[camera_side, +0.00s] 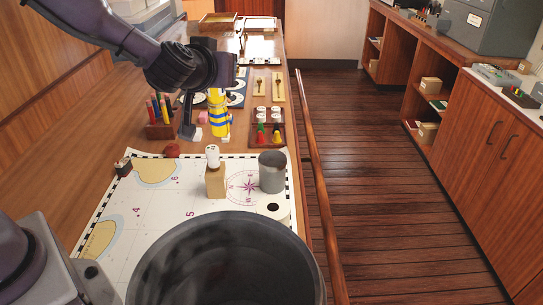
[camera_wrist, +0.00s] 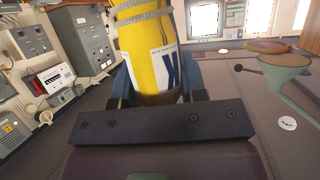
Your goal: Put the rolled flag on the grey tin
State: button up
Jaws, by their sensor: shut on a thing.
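The rolled flag (camera_side: 217,112) is a yellow roll with blue bands, upright in my gripper (camera_side: 204,124). My gripper is shut on it, and the roll hangs over the far part of the long wooden counter. In the wrist view the yellow roll (camera_wrist: 148,45) stands between the fingers, with a white label bearing a dark letter K. The grey tin (camera_side: 272,171) stands upright on the chart, nearer the side camera and to the right of my gripper. Its top appears open, and it stands apart from the flag.
A wooden block (camera_side: 215,182) with a white-topped piece stands left of the tin. A large dark round vessel (camera_side: 160,270) fills the foreground. A pencil holder (camera_side: 159,130) and small coloured pieces (camera_side: 268,135) are near the flag. The chart's left half is mostly clear.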

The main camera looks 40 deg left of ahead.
jog(key=w+f, duration=1.3)
jog(key=w, duration=0.1)
jog(key=shift+d+f+m, duration=0.15)
jog(key=shift+f+m, duration=0.05)
jog(key=shift+m, duration=0.1)
jog(key=shift+f, duration=0.2)
jog(key=o, duration=1.2)
jog(key=shift+c, duration=0.2)
jog(key=shift+r, duration=0.15)
